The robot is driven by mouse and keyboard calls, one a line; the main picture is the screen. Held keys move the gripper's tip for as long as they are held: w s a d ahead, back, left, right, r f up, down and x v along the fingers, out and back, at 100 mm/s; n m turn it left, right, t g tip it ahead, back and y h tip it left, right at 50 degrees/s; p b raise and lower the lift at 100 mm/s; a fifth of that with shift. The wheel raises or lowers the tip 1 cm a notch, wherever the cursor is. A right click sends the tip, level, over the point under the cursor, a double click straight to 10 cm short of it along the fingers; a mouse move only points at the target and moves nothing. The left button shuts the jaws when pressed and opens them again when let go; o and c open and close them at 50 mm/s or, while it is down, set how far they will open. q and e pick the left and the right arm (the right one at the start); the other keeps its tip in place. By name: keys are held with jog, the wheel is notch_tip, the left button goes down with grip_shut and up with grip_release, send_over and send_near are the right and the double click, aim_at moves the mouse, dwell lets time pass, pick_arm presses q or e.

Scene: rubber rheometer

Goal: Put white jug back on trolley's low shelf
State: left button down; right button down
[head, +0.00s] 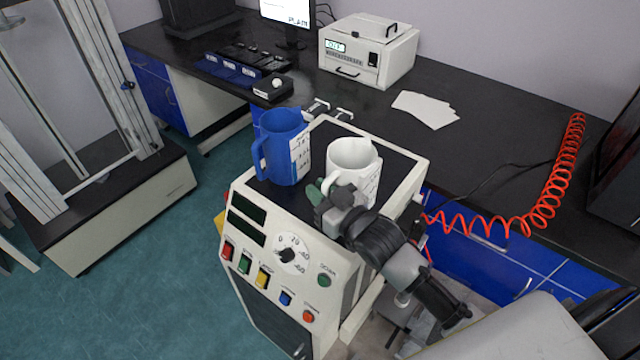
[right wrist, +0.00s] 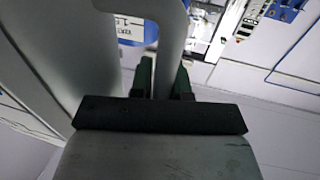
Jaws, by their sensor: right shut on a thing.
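The white jug (head: 356,162) is upright at the right side of the instrument cabinet's dark top; I cannot tell whether it rests there or is just above. My right gripper (head: 333,192) reaches in from the lower right and is shut on the jug's handle. In the right wrist view the handle (right wrist: 168,45) passes between the dark green fingertips (right wrist: 163,82), and the jug's grey-looking wall (right wrist: 70,50) fills the left. My left gripper is not in view. I cannot make out the trolley or its low shelf.
A blue jug (head: 284,146) stands just left of the white one on the cabinet (head: 262,190). A coiled red hose (head: 560,170) hangs at the right. The black bench (head: 470,160) behind holds a white instrument box (head: 366,52) and paper sheets (head: 425,108). Open floor lies left.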

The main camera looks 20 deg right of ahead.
jog(key=shift+r, duration=0.25)
jog(key=c, duration=1.5)
grip_release()
jog(key=shift+f, duration=0.35)
jog(key=o, duration=0.4)
jog(key=shift+s, duration=0.1)
jog(key=shift+r, duration=0.1)
jog(key=b+v, duration=0.2)
jog(key=v, duration=1)
jog(key=shift+b, duration=0.3)
